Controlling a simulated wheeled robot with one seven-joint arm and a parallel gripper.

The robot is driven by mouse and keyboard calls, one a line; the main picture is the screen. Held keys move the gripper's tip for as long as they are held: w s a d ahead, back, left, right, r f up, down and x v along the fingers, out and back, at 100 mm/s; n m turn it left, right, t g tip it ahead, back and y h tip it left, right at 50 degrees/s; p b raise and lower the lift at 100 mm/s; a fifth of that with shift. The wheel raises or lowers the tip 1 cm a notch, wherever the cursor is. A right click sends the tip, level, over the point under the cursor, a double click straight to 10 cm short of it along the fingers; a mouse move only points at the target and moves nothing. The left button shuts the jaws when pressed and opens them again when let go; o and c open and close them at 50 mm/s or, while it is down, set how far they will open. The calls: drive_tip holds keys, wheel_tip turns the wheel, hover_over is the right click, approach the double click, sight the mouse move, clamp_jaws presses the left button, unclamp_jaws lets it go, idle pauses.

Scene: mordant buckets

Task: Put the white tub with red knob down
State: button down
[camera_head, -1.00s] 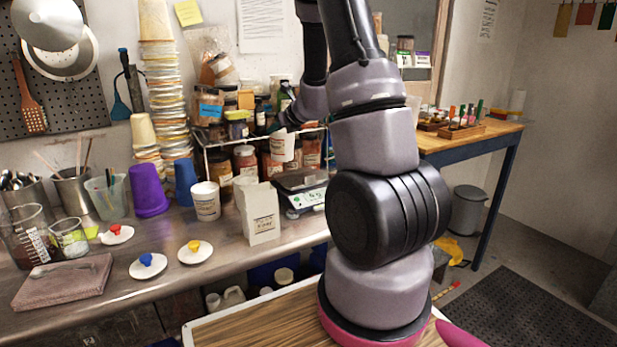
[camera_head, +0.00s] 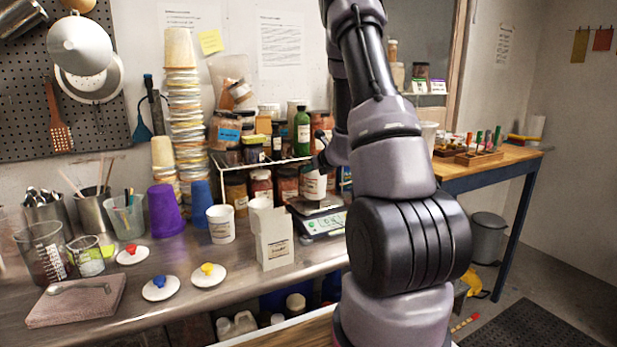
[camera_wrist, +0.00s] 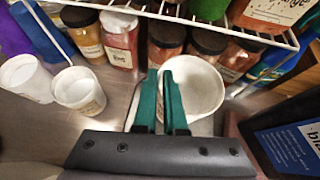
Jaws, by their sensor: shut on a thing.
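My gripper (camera_head: 320,160) is shut on the wall of a white tub (camera_head: 314,185) with a label, over the scale (camera_head: 322,224). In the wrist view the teal fingers (camera_wrist: 160,80) pinch the near side of the tub (camera_wrist: 200,85), which is open on top and looks empty. No red knob shows on it. A white lid with a red knob (camera_head: 131,254) lies apart on the counter, far left. The tub's bottom is at or just above the scale's pan; I cannot tell whether they touch.
Two other white tubs (camera_head: 220,224) (camera_head: 260,204) stand left of the scale, with a white carton (camera_head: 272,240) in front of one. Blue-knobbed (camera_head: 160,288) and yellow-knobbed (camera_head: 208,274) lids lie nearer. A wire rack (camera_head: 262,163) with jars stands close behind.

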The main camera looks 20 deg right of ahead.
drive_tip(key=shift+f, duration=0.95)
drive_tip(key=c, duration=1)
unclamp_jaws()
